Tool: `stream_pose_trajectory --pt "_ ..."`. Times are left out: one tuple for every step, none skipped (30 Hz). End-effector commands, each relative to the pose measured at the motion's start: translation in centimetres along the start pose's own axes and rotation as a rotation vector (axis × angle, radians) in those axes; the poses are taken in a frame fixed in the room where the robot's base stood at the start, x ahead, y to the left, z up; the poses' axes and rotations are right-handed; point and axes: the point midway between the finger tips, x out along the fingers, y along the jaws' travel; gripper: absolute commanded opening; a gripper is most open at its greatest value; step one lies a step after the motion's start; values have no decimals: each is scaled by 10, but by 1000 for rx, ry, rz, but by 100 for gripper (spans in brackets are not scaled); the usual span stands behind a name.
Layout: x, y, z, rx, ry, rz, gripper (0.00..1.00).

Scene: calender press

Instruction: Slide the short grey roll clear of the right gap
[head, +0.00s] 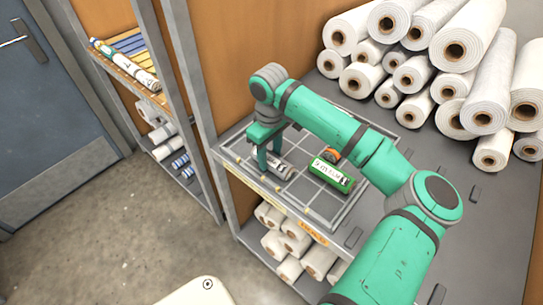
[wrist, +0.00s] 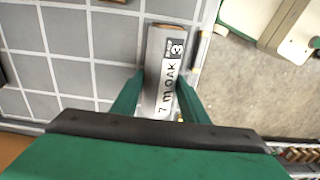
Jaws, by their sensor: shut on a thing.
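The short grey roll (wrist: 162,45) lies in the wrist view between my fingers, with a white label reading "7 m OAK" and a black "3" mark. It also shows in the head view (head: 284,168), on the gridded tray (head: 310,205) near its front edge. My gripper (wrist: 160,82) is shut on the roll, one finger on each long side, pointing down. In the head view my gripper (head: 268,160) covers the roll's left part. I cannot tell which opening is the right gap.
A green labelled roll (head: 331,175) lies right of the grey roll, with an orange-ended piece (head: 331,154) behind it. Large white rolls (head: 420,70) are stacked at the back right. More rolls (head: 288,240) lie under the tray. A shelf rack (head: 150,90) stands at left.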

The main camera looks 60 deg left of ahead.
Motion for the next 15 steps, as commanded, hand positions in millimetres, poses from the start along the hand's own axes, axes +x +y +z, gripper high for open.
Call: stream_pose_trajectory --pt "0 0 0 0 0 0 47" --pt "0 0 0 0 0 0 54" --pt "0 0 0 0 0 0 62" --pt "0 0 0 0 0 0 62" --pt "0 0 0 0 0 0 62" --pt "0 0 0 0 0 0 62" --pt "0 0 0 0 0 0 62" --pt "0 0 0 0 0 0 62" --pt "0 0 0 0 0 0 62" --pt "0 0 0 0 0 0 62" --pt "0 0 0 0 0 0 62" --pt "-1 0 0 0 0 0 62" --pt "-2 0 0 0 0 0 62" --pt "-4 0 0 0 0 0 62" --pt "-6 0 0 0 1 0 62"
